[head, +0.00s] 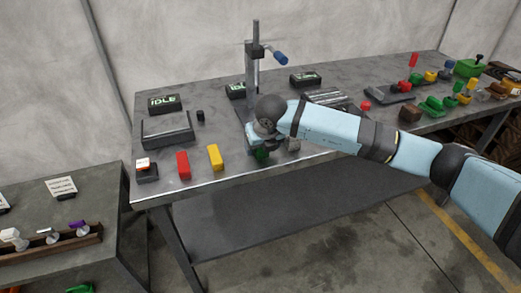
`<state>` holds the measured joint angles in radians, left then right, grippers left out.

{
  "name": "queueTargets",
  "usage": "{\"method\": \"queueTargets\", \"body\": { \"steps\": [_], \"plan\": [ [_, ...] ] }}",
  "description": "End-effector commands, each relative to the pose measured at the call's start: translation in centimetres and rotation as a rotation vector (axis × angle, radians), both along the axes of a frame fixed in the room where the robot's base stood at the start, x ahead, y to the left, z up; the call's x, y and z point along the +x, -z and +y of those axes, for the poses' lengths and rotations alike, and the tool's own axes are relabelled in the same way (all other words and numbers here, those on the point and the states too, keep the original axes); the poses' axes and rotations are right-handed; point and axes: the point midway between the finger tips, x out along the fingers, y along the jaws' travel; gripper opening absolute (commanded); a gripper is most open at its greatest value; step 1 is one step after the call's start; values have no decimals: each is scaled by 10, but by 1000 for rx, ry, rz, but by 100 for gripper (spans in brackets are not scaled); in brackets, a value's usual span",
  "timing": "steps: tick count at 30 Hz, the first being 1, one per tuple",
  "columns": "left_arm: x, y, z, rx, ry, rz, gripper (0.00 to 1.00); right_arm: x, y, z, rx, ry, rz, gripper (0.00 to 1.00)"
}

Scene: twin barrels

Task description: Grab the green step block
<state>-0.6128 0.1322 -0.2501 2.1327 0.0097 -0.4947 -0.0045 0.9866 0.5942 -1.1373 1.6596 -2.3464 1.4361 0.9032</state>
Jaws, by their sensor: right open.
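A dark green block (261,155), which looks like the green step block, stands near the front edge of the grey workbench (225,177). My right arm reaches in from the right. My right gripper (262,146) is directly above the green block and hides its top. The gripper is open; its fingers are small and dark, and I cannot tell whether they touch the block. My left gripper is not in view.
A yellow block (215,157) and a red block (183,165) stand to the left. A grey block (293,143) is close on the right. A press (254,65) with a blue handle rises behind. Trays and coloured parts fill the bench's right end.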

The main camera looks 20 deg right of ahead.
Motion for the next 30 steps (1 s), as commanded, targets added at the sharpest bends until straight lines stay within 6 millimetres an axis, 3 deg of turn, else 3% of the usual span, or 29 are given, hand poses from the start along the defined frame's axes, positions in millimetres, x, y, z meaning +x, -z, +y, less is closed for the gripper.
{"method": "queueTargets", "body": {
  "steps": [7,16,25,30],
  "plan": [
    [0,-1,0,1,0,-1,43,2,4,0,0,-1,-1,72],
    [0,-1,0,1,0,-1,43,2,4,0,0,0,-1,5],
    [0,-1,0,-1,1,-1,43,2,0,1,1,0,-3,6],
    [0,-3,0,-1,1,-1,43,2,-14,0,1,0,-4,6]
  ]
}}
